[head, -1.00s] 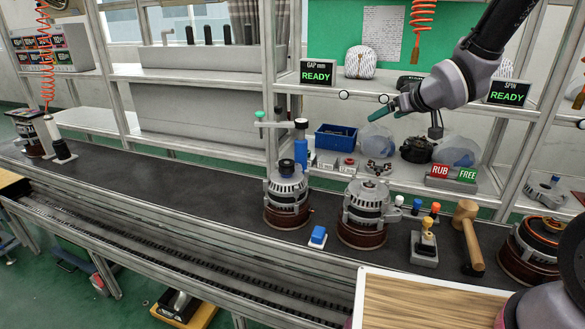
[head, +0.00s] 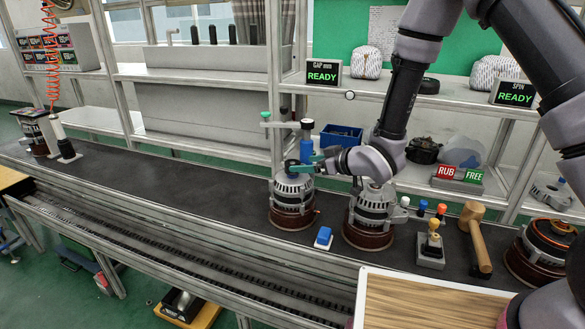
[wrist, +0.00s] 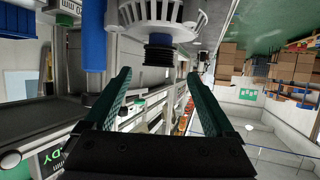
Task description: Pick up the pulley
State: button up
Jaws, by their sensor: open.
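The pulley (wrist: 158,50) is a black grooved wheel on the end of a pale metal alternator (wrist: 165,18), shown upside down in the wrist view. In the head view this is the left alternator (head: 292,197), standing upright on a brown round base. Its pulley is partly hidden there by my gripper (head: 306,165). My gripper, with green fingers, lies almost level and points left over the alternator's top. In the wrist view the open fingers (wrist: 158,73) lie on either side of the pulley's line, with the pulley just beyond the tips. I see no contact.
A blue post (head: 306,145) stands close behind the alternator and shows beside the left finger in the wrist view (wrist: 95,35). A second alternator (head: 368,213) stands to the right. A blue block (head: 323,237) and a wooden mallet (head: 476,235) lie nearby.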

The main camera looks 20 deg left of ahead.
aim_at(293, 164)
jog(key=x, duration=0.5)
jog(key=shift+f, duration=0.2)
jog(key=shift+s, duration=0.1)
grip_shut()
jog(key=shift+r, duration=0.15)
